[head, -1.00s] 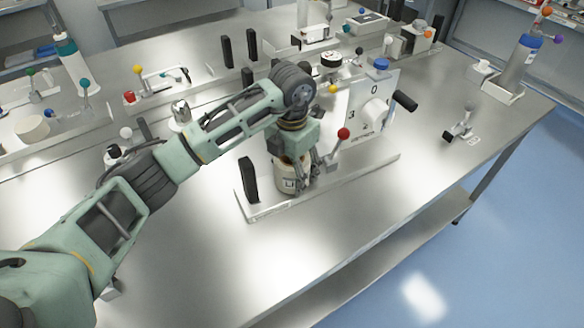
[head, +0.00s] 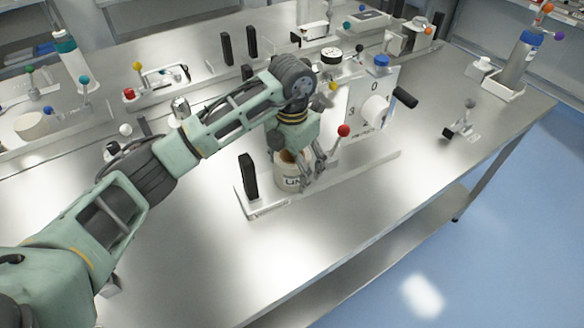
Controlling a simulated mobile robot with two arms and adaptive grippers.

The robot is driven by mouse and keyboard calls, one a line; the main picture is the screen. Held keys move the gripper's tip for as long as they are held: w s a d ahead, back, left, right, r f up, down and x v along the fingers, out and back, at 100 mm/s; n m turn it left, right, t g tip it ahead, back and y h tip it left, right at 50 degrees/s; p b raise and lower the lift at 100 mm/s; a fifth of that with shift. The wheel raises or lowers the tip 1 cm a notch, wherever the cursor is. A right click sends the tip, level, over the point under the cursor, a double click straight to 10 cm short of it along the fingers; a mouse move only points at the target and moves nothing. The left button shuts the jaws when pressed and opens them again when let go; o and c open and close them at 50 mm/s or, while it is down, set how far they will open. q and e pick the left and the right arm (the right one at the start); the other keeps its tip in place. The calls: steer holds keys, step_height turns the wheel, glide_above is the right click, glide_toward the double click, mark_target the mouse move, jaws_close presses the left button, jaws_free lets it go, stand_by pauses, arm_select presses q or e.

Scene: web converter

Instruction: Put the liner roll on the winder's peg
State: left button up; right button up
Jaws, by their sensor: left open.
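The liner roll (head: 289,183), a pale cylinder with dark letters "LIN" partly showing, stands on a low white base strip (head: 345,182) near the table front. My left gripper (head: 307,175) is open right at the roll, with its fingers reaching down by the roll's right side. It covers the roll's upper part, and I cannot tell whether it touches. The winder (head: 362,100) is a white upright panel marked 0 and 3, to the right, with a black handle. A white round peg or hub (head: 375,112) sticks out of its face. My right gripper is not in view.
A black upright post (head: 248,177) stands just left of the roll. A red-knobbed lever (head: 343,131) rises between roll and winder.

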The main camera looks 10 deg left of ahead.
arm_select(q)
step_height(320, 180, up, 11)
steer(key=b, duration=0.2)
steer(key=shift+r, duration=0.15)
